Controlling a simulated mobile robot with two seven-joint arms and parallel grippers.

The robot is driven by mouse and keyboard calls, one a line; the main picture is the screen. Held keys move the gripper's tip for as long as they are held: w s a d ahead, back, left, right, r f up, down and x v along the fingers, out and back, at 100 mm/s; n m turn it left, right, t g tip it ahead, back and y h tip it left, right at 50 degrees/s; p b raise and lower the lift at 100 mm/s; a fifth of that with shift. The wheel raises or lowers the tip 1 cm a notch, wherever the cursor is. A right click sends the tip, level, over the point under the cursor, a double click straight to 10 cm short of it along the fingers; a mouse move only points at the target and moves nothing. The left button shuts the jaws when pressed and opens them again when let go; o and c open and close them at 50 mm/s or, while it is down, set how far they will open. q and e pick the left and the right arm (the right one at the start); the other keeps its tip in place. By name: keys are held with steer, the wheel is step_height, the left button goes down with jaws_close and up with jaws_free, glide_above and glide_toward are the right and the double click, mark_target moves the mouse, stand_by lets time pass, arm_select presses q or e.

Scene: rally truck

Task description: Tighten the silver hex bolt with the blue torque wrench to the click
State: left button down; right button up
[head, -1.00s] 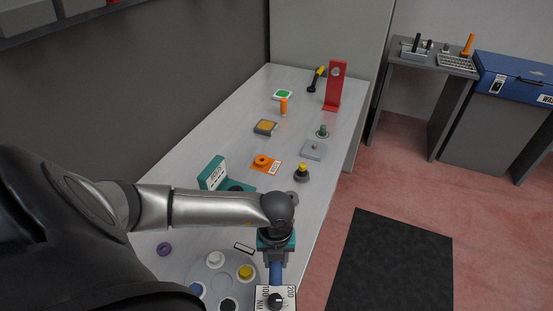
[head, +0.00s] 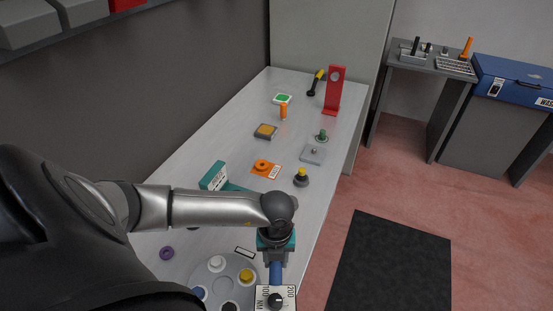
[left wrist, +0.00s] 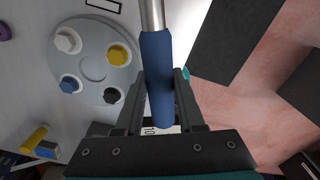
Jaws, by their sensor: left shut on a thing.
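The blue torque wrench shows its blue handle (head: 276,271) below my left gripper (head: 276,247) in the head view. My left gripper is shut on this handle. In the left wrist view the blue handle (left wrist: 157,75) lies between the fingers, with its silver shaft (left wrist: 152,14) running out of the top edge. A small silver bolt (head: 314,151) appears to stand on a grey square plate (head: 306,157) toward the right edge of the bench; its hex shape is too small to tell. The wrench is apart from it. My right gripper is not in view.
A round grey tray (head: 222,279) with white, yellow, blue and black bolts lies beside the wrench.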

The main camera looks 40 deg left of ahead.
arm_select(q)
steer(key=shift+r+p, duration=0.65)
steer(key=shift+r, duration=1.55)
